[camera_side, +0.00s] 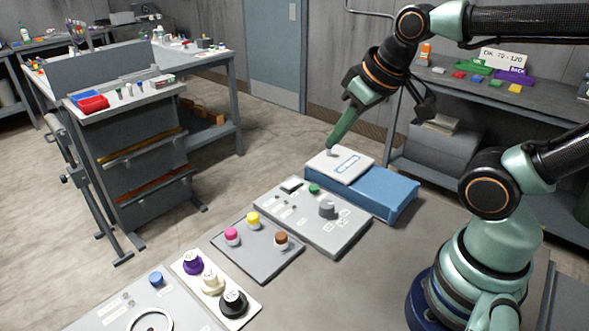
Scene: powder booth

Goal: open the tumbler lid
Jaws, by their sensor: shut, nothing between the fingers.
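A blue box (393,200), which seems to be the tumbler, lies at the back of the grey bench. Its pale lid (325,164) covers the left part of its top and carries a blue-and-white label. The lid looks flat on the box, closed as far as I can see. My gripper (332,149) reaches down from the upper right. Its green fingers are shut and empty, with the tip at a small grey knob at the lid's back left. I cannot tell whether the tip touches the knob.
A grey control panel (345,241) with a grey knob (327,209) stands in front of the box. A plate (262,266) with pink, yellow and brown-topped jars and a white tray (243,317) with capped jars are nearer. Bare bench lies to the right.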

